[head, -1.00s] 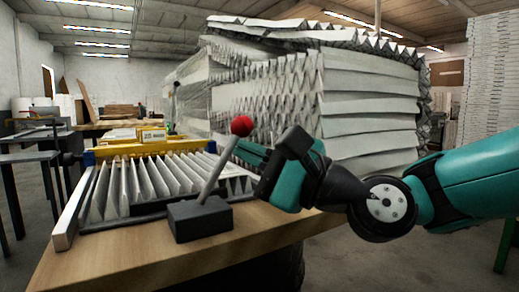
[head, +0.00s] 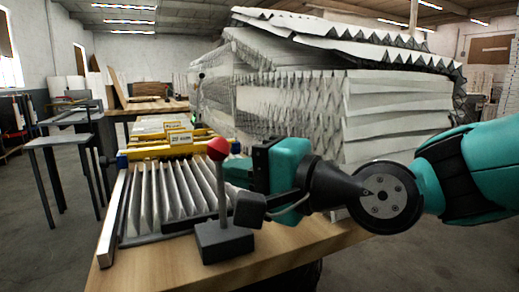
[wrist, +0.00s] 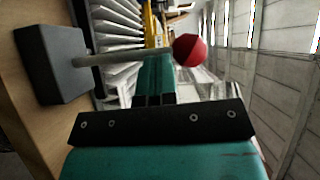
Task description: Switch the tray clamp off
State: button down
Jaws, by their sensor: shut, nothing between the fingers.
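The clamp lever is a grey rod (head: 222,192) with a red ball knob (head: 218,149) on a dark block base (head: 224,244) at the table's front edge. It stands nearly upright, its top slightly left. My gripper (head: 236,168) is shut and empty, just right of the rod below the knob; its tips are partly hidden. In the wrist view, the shut fingers (wrist: 155,72) reach the rod (wrist: 125,56) close to the red knob (wrist: 190,50); contact is unclear. Behind the lever lies the tray (head: 112,226) with a white pleated filter (head: 165,195) and a yellow clamp bar (head: 165,150).
The wooden table (head: 270,262) is bare in front of and right of the lever base. A large stack of pleated filters (head: 380,110) stands behind my arm. Dark side tables (head: 62,141) stand at the left, with floor between.

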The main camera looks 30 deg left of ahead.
jog(key=shift+s+a+f+n+t+h+p, duration=0.1)
jog(key=shift+s+a+n+t+h+p, duration=0.1)
jog(key=shift+s+a+n+h+p, duration=0.65)
jog(key=shift+s+a+n+t+h+p, duration=0.2)
jog(key=shift+s+a+n+h+p, duration=0.35)
jog(key=shift+s+n+p, duration=0.5)
jog(key=shift+s+a, duration=0.1)
jog(key=shift+s, duration=0.05)
jog(key=w+d+r, duration=0.2)
jog(key=d, duration=0.1)
jog(key=shift+w+d+r+p, duration=0.15)
jog(key=shift+r+p, duration=0.1)
jog(key=shift+p, duration=0.1)
jog(key=v, duration=0.9)
jog(key=shift+b, duration=0.45)
jog(key=shift+d, duration=0.15)
